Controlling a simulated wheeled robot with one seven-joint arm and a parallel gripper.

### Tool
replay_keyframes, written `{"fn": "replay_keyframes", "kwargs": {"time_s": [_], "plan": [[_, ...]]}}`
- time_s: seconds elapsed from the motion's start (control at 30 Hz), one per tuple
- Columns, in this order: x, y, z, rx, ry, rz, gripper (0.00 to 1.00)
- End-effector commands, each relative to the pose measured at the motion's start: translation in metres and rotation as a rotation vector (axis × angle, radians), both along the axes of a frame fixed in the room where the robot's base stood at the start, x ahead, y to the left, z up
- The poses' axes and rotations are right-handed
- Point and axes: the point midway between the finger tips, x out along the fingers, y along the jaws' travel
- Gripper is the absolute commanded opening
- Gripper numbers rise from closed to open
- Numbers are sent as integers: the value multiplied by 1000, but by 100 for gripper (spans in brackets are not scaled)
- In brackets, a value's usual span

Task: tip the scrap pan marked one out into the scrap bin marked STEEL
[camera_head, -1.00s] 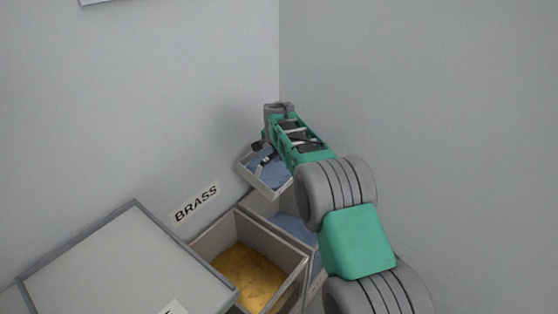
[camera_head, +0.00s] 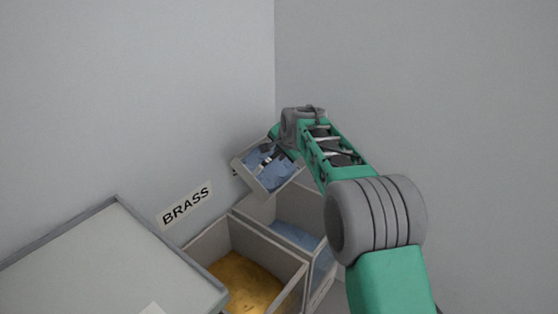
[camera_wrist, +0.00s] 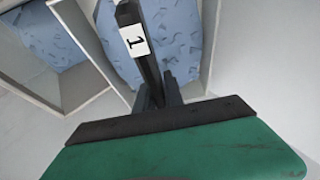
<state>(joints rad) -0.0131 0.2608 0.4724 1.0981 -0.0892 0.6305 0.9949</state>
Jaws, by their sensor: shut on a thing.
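The scrap pan (camera_head: 240,172) is a shallow light-grey tray holding blue-grey scrap (camera_head: 262,178). It is in the air above the back bin and looks tilted. My gripper (camera_head: 266,158) is shut on its dark handle (camera_wrist: 147,65), which bears a label "1" (camera_wrist: 136,40) in the wrist view. The back bin (camera_head: 262,207) is grey, with blue-grey scrap low inside; no label on it is readable. In the wrist view this bin (camera_wrist: 75,88) shows at the left, beside the pan's scrap (camera_wrist: 172,25). My gripper hides part of the pan.
A bin of yellow scrap (camera_head: 242,283) stands in front of the back bin, near a wall sign reading BRASS (camera_head: 186,205). A grey lidded or flat-topped box (camera_head: 110,260) is at the lower left. Walls meet in a corner close behind the pan.

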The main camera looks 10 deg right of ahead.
Motion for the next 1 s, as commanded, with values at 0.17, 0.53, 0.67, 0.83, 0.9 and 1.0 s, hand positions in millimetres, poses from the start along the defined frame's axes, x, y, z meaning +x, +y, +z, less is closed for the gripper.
{"fn": "replay_keyframes", "kwargs": {"time_s": [0.17,0.53,0.67,0.83,0.9,1.0], "plan": [[-2,-4,0,38,-47,-1,0],[-9,-10,-3,120,-129,0,0],[-11,-13,-4,152,-161,-2,0],[-15,-16,-5,194,-203,0,0],[-17,-18,-8,209,-217,-1,0],[-18,-20,-9,232,-242,-1,0]]}}
